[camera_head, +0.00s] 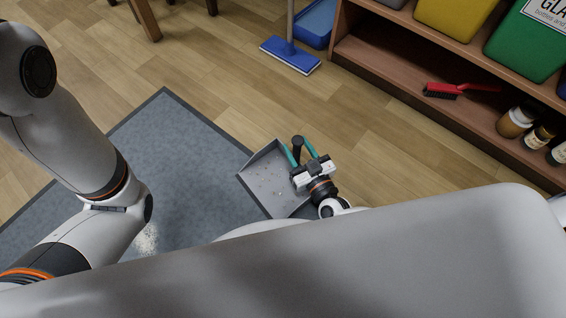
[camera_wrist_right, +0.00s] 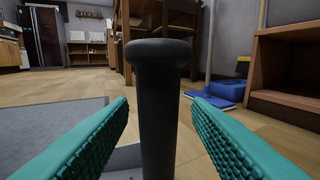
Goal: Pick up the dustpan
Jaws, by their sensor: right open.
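The grey dustpan (camera_head: 264,183) lies on the floor at the right edge of the blue-grey mat, with some crumbs in its pan. Its dark upright handle (camera_head: 297,142) has a rounded knob on top. My right gripper (camera_head: 305,151) is over the dustpan, with its teal fingers open on either side of the handle. In the right wrist view the handle (camera_wrist_right: 158,100) stands between the two fingers, with a gap on each side. My left arm comes in from the left, but its gripper is not visible.
The mat (camera_head: 165,125) has a pale spill (camera_head: 148,238) on it. A blue mop (camera_head: 290,55) stands at the back beside a blue bin. A wooden shelf (camera_head: 400,85) on the right holds a red brush (camera_head: 460,89), jars and coloured bins. The floor between is clear.

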